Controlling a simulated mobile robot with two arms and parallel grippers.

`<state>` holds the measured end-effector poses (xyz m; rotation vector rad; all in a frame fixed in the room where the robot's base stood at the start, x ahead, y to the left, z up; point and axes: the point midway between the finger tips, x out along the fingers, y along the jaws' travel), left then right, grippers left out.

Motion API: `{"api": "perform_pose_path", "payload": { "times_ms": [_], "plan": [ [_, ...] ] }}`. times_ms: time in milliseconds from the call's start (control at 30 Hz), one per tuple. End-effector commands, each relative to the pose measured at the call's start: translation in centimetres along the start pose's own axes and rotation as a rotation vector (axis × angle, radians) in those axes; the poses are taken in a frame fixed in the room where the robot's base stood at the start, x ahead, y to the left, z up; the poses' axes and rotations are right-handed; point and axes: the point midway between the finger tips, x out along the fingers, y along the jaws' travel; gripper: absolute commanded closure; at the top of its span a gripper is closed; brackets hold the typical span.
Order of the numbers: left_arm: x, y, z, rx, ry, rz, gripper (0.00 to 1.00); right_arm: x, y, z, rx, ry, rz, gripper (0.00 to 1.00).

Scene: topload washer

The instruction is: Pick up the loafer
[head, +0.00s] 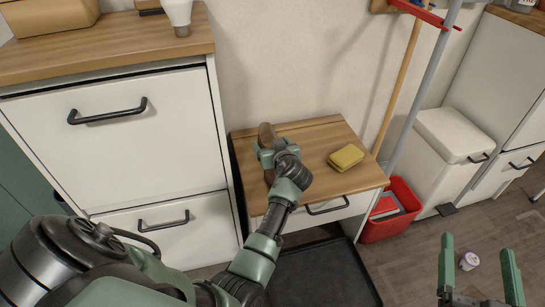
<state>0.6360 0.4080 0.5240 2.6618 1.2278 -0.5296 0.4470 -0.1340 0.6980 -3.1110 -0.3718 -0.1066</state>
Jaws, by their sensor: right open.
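A brown loafer (267,132) lies on the wooden top of the small side table, near its back left corner. It is partly hidden by my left gripper (268,154), which is right over it with its fingers at the shoe. The wrist hides how far the fingers are closed and whether they grip the shoe. My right gripper (477,245) is at the bottom right, above the floor. Its two green fingers are wide apart with nothing between them, far from the loafer.
A yellow sponge (346,157) lies on the right of the side table (316,135). A white cabinet (120,130) stands left of it. A red bucket (398,220), mop poles and a white bin (447,150) stand to the right. A dark tray (325,275) and a small cup (469,261) are on the floor.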

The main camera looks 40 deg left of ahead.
Motion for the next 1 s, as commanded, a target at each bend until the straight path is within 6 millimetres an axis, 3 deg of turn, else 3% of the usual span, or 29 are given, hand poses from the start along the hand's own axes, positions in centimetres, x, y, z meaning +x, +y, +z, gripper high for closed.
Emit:
{"api": "perform_pose_path", "payload": {
  "times_ms": [33,200,267,300,667,867,1000],
  "plan": [
    [0.0,0.0,0.0,0.0,0.0,0.0,0.32,0.0,0.0,0.0,0.0,0.0,0.0,0.18],
    [0.0,0.0,0.0,0.0,0.0,0.0,0.79,0.0,0.0,0.0,0.0,-0.001,0.0,0.18],
    [0.0,0.0,0.0,0.0,0.0,0.0,0.96,0.0,0.0,0.0,0.0,-0.001,0.0,0.18],
    [0.0,0.0,-0.1,0.0,0.002,0.0,0.99,0.0,0.0,0.0,0.0,0.0,0.0,0.18],
    [-0.1,0.0,-0.5,-0.002,0.003,0.0,0.99,0.0,0.0,0.1,0.0,-0.015,0.0,0.18],
    [-0.8,0.1,-2.1,-0.003,0.004,0.002,0.99,-0.6,0.5,2.9,-0.003,-0.161,0.01,0.18],
    [-1.7,0.1,-4.4,-0.005,0.004,0.002,0.99,-2.0,1.0,6.0,-0.005,-0.341,0.021,0.18]
  ]
}}
